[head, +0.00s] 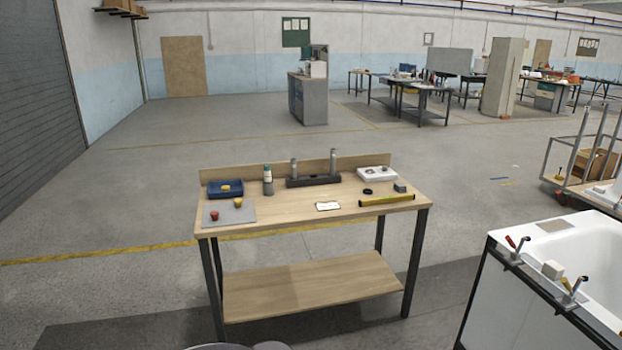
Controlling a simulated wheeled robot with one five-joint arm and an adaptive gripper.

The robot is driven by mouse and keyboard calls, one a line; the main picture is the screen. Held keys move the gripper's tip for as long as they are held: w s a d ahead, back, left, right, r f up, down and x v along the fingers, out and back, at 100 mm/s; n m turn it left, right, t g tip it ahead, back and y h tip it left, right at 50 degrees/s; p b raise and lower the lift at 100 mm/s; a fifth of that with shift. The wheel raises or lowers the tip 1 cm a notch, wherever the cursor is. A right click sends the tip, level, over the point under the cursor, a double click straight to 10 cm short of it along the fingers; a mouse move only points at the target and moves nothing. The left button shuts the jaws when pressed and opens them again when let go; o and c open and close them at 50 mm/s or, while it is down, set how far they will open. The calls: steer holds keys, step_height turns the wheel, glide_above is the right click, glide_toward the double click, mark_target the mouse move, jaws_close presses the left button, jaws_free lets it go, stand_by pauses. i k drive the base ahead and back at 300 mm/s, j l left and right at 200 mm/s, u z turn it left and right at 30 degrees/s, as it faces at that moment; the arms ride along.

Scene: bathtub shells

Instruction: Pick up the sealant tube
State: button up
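A slim upright container (268,178) with a dark grey lower part and a pale, green-banded top stands on the wooden workbench (300,203), left of centre near the back. It is the likeliest sealant tube, but I cannot read a label. Two grey upright cylinders, a left one (293,168) and a right one (333,160), stand in a black holder (313,181) to its right. I cannot tell exactly what they are. My gripper is not in view.
On the bench are a blue tray (226,195), a grey mat (216,221) with red and yellow pieces, a white card (328,206), a yellow level (386,200) and a white box (376,173). A bathtub (592,262) stands right.

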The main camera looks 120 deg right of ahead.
mark_target(267, 168)
steer(key=k+z, duration=0.15)
steer(key=z, duration=0.3)
steer(key=k+l+z, duration=0.1)
steer(key=z, duration=0.35)
steer(key=k+l+z, duration=0.1)
steer(key=z, duration=0.35)
steer(key=l+z, duration=0.2)
steer(key=z, duration=0.25)
steer(key=k+l+z, duration=0.1)
steer(key=z, duration=0.3)
steer(key=l+z, duration=0.3)
steer(key=z, duration=0.15)
steer(key=l+z, duration=0.2)
steer(key=z, duration=0.25)
steer(key=l+z, duration=0.2)
steer(key=z, duration=0.25)
steer(key=u, duration=3.65)
steer(key=z, duration=2.35)
